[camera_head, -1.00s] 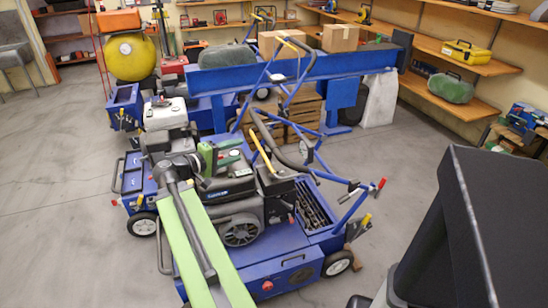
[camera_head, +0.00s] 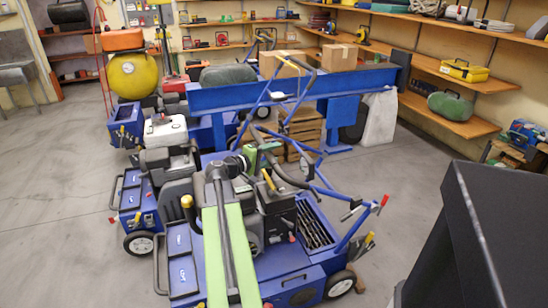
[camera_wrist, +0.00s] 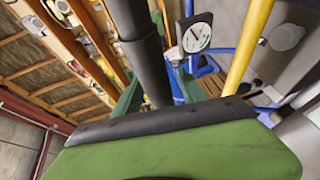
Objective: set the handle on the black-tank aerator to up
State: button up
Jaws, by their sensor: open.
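The nearest aerator, with a black engine and tank (camera_head: 277,212) on a blue body, stands in the middle of the head view. Its handle has a curved black grip (camera_head: 287,178) with a yellow lever (camera_head: 268,180) beside it. It sits lower than the raised handle of the machine behind. My green gripper (camera_head: 260,157) is at the upper left end of this grip. In the wrist view my gripper (camera_wrist: 158,92) is open, with the black grip tube (camera_wrist: 140,50) between or just beyond its fingers; contact cannot be told. The yellow lever (camera_wrist: 249,45) passes to the right.
A white-tank aerator (camera_head: 165,131) stands just behind. A blue beam (camera_head: 300,88) and wooden crates (camera_head: 304,130) are beyond. A round gauge (camera_wrist: 197,36) is close to my gripper. A dark box-like shape (camera_head: 490,230) fills the lower right. Floor is open at left.

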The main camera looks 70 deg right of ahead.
jog(key=shift+s+d, duration=0.25)
jog(key=shift+d, duration=0.15)
grip_shut()
dwell(1.1)
